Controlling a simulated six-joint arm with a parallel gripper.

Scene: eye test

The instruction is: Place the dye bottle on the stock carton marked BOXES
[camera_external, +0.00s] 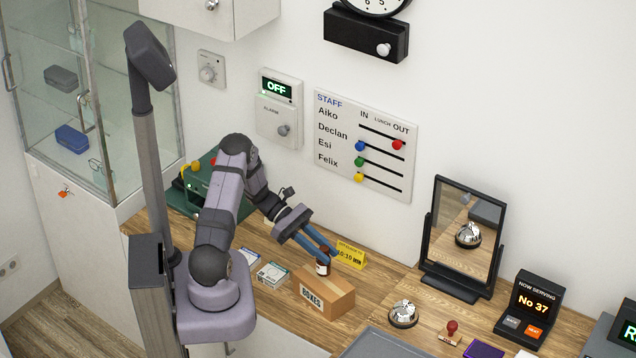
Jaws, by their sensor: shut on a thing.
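The dye bottle (322,268) is small and brown with a pale label. It is upright between the blue fingertips of my gripper (321,253), which is shut on it near its top. The stock carton marked BOXES (341,302) is a brown cardboard box on the wooden counter, with its lettering on the front left face. The bottle shows at the back edge of the carton's top. I cannot tell whether its base touches the carton or is held above or behind it.
A yellow sign (350,254) stands behind the carton. Small packets (272,275) lie to its left. A desk bell (403,314), a stamp (451,331), a mirror (463,238) and a number display (530,308) stand to the right. A staff board (365,144) hangs on the wall.

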